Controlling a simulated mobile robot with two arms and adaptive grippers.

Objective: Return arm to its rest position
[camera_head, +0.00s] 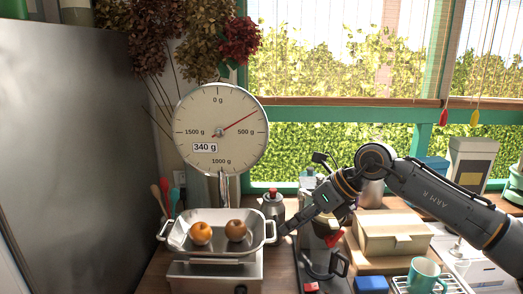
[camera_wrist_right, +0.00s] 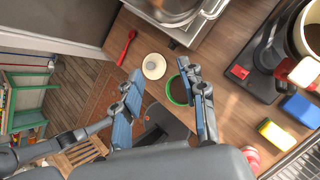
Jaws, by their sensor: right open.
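My right arm (camera_head: 435,195) reaches in from the right in the head view and bends at a raised elbow. My right gripper (camera_head: 288,227) is beside the right handle of the scale pan; whether it touches the handle is unclear. In the right wrist view its two fingers stand apart with nothing between them (camera_wrist_right: 163,76). The metal scale pan (camera_head: 218,247) holds an orange fruit (camera_head: 201,233) and a brownish fruit (camera_head: 236,231). The dial (camera_head: 219,130) above it shows 340 g. My left gripper is out of view.
A coffee machine (camera_head: 322,262), a cardboard box (camera_head: 391,232) and a teal mug (camera_head: 425,275) stand right of the scale. In the right wrist view, a white bowl (camera_wrist_right: 154,66), a green-rimmed bowl (camera_wrist_right: 178,90) and a red spoon (camera_wrist_right: 126,47) lie on the wooden counter.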

